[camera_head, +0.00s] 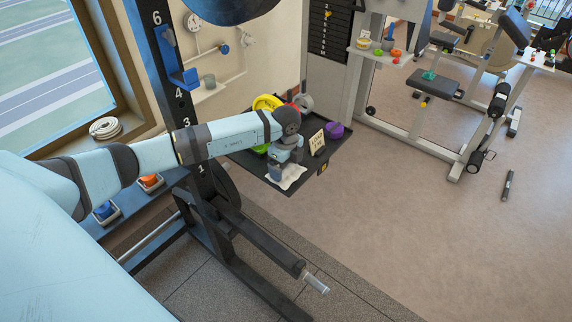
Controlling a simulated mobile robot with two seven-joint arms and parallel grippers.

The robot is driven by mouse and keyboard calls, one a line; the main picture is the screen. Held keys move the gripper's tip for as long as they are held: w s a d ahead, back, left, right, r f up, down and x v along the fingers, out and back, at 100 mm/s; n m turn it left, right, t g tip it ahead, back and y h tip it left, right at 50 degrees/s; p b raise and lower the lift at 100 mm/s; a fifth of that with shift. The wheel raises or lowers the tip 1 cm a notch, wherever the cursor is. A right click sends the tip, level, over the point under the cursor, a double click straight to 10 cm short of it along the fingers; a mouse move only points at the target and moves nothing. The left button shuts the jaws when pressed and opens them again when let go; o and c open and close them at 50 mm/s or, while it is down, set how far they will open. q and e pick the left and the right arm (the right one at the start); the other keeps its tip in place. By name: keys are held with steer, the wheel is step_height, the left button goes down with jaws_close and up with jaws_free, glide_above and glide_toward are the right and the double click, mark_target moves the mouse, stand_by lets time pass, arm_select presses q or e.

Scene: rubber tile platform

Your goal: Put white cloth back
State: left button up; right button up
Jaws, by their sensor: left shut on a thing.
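I cannot tell whether the cloth is lifted off the shelf. My right gripper is not in view.
On the shelf are a small sign (317,142), a purple bowl (334,130) and a yellow-green item (266,103). A black rack post (160,60) stands left of it, with a bar (262,238) below. Open floor (430,220) lies to the right.

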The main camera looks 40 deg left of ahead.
arm_select(q)
steer(key=o, duration=0.6)
steer(key=shift+f, duration=0.1)
